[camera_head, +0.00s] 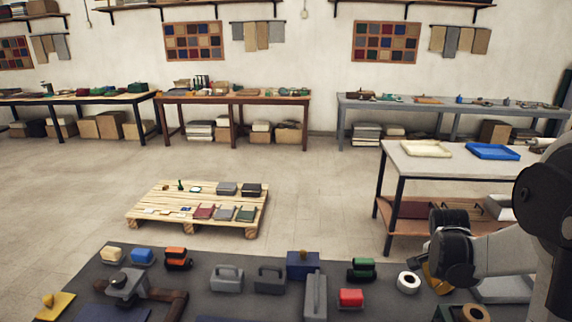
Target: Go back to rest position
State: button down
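My arm (500,258) reaches in from the right edge, with pale links and dark rounded joints. Its dark far end (450,259) is above the right part of the dark work surface (215,305), beside a white tape roll (408,282). I cannot make out my gripper's fingertips, so I cannot tell whether it is open or holds anything. A yellow thing (435,283) shows partly behind the arm's dark end. Whether it touches my arm is unclear.
The dark surface in front holds several tools, a red block (351,298), a grey clamp-like tool (128,285) and a yellow piece (54,305). A pallet (142,211) stands beyond. A white-topped table (395,160) stands at right behind my arm. Open floor lies between.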

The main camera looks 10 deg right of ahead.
jog(key=s+a+r+n+t, duration=0.15)
jog(key=a+r+n, duration=0.25)
jog(key=a+r, duration=0.4)
jog(key=s+a+r+n+t+y, duration=0.1)
jog(key=s+a+n, duration=0.4)
jog(key=a, duration=0.5)
jog(key=s+a+r+n+t+y, duration=0.2)
jog(key=s+a+n, duration=0.4)
jog(key=a, duration=0.5)
notch_tip(320, 180, up, 2)
jog(key=shift+s+a+r+t, duration=0.1)
jog(key=shift+s+a+t, duration=0.05)
jog(key=shift+s+t, duration=0.35)
jog(key=w+d+f+m+g+p, duration=0.1)
jog(key=d+g+p, duration=0.1)
jog(key=d, duration=1.3)
jog(key=w+d+f+m+g+p, duration=0.1)
jog(key=w+d+f+g+p, duration=0.1)
jog(key=d, duration=1.3)
jog(key=shift+f+g+y+p, duration=0.15)
jog(key=shift+g+y+p, duration=0.25)
jog(key=shift+g+p, duration=0.35)
